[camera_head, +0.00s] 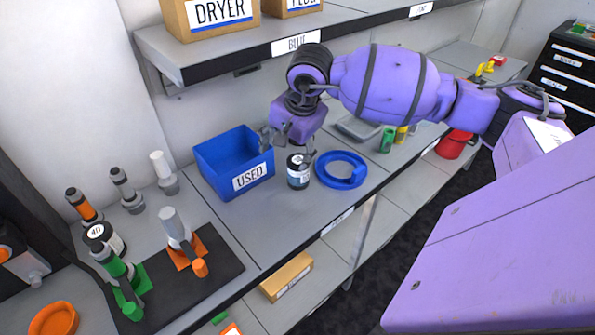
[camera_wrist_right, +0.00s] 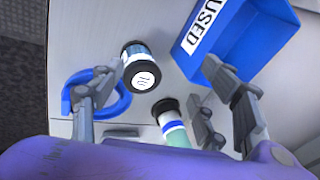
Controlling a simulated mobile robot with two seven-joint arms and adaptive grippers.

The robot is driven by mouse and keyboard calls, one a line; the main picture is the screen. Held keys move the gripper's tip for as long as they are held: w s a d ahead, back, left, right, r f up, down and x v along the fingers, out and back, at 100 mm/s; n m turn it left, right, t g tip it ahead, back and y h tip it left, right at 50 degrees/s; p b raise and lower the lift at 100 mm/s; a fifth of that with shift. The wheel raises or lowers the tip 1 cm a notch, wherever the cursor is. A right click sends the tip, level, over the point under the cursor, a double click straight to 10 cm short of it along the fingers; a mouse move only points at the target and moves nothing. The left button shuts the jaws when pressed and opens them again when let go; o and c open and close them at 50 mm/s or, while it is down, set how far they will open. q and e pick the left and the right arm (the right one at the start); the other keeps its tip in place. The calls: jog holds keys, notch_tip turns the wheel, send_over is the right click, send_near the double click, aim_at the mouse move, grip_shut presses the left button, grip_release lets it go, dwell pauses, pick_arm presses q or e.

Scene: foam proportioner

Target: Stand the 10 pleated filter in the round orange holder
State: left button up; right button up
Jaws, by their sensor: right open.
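A short dark filter (camera_head: 298,178) with a white-labelled black top stands on the bench between a blue bin and a blue ring; its marking is too blurred to read surely. It also shows upright in the right wrist view (camera_wrist_right: 140,60). My right gripper (camera_head: 289,148) is open above and behind it; in the wrist view the spread fingers (camera_wrist_right: 158,76) lie to either side of it, apart from it. A second teal-and-white cylinder with a black end (camera_wrist_right: 172,121) is nearer the wrist camera. The round orange holder (camera_head: 54,319) sits at the lower left. My left gripper is out of view.
The blue bin marked USED (camera_head: 235,163) is left of the filter, the blue ring (camera_head: 342,170) right. A black mat (camera_head: 205,275) with orange and green fittings and a filter marked 40 (camera_head: 97,234) stand towards the orange holder. A shelf (camera_head: 230,57) overhangs behind.

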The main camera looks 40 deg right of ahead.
aim_at(299, 163)
jog(key=n, duration=0.1)
jog(key=s+d+f+n+h, duration=0.1)
jog(key=n, duration=0.3)
jog(key=shift+s+d+f+h, duration=0.25)
jog(key=shift+f+h, duration=0.1)
jog(key=shift+h, duration=0.05)
jog(key=f+n, duration=0.1)
jog(key=f, duration=0.1)
jog(key=w+d+f, duration=0.1)
jog(key=f, duration=0.1)
jog(key=w+d+f+n+p, duration=0.1)
jog(key=f, duration=0.1)
jog(key=shift+w+f+n, duration=0.1)
jog(key=shift+n, duration=0.2)
jog(key=shift+w+d+f+h, duration=0.15)
jog(key=shift+f+h, duration=0.15)
jog(key=shift+f, duration=0.2)
jog(key=c, duration=1.4)
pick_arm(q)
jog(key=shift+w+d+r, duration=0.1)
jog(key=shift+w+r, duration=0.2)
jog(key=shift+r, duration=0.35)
pick_arm(e)
jog(key=shift+r, duration=0.15)
